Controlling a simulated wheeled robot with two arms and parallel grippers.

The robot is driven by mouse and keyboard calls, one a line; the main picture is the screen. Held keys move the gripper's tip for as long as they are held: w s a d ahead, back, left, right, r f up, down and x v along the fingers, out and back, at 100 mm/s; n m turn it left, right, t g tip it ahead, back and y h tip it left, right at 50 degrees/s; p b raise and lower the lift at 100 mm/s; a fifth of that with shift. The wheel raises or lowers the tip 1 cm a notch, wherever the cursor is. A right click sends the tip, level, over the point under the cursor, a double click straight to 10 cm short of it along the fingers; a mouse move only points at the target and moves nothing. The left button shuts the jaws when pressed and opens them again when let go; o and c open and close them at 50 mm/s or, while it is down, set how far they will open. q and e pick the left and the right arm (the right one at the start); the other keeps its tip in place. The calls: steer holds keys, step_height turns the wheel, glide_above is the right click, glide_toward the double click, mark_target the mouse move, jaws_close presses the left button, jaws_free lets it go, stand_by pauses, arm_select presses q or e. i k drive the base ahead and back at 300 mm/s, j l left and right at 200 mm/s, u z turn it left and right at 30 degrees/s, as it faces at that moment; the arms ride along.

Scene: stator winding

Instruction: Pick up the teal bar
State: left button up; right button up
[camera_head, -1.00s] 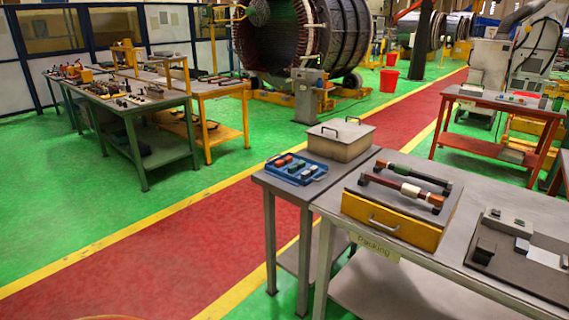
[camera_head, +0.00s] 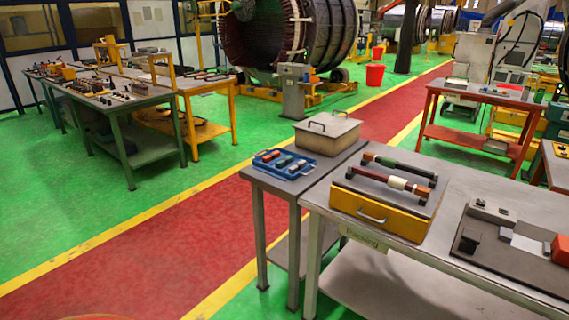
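No bar here is clearly teal. On the yellow box (camera_head: 375,216) with a grey top, on the near grey table, lie two long bars side by side. The rear bar (camera_head: 401,166) has a dark, greenish middle with red and brown parts. The front bar (camera_head: 388,181) has dark red, white and brown parts. A blue tray (camera_head: 258,164) to the left holds several small pieces, some reddish and some dark or greenish, too small to tell exactly. Neither of my grippers is in view.
A lidded metal box (camera_head: 327,133) stands behind the blue tray. To the right is a dark board (camera_head: 500,264) with small blocks. A red table (camera_head: 478,91) stands at the back right, a green workbench (camera_head: 130,105) at the left. The red floor lane (camera_head: 150,240) is clear.

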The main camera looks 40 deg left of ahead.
mark_target(280, 164)
steer(key=i+u, duration=0.1)
steer(key=u, duration=0.3)
steer(key=i+u, duration=0.1)
steer(key=u, duration=0.3)
steer(key=i+u, duration=0.1)
steer(key=u, duration=0.75)
steer(key=i+l, duration=0.05)
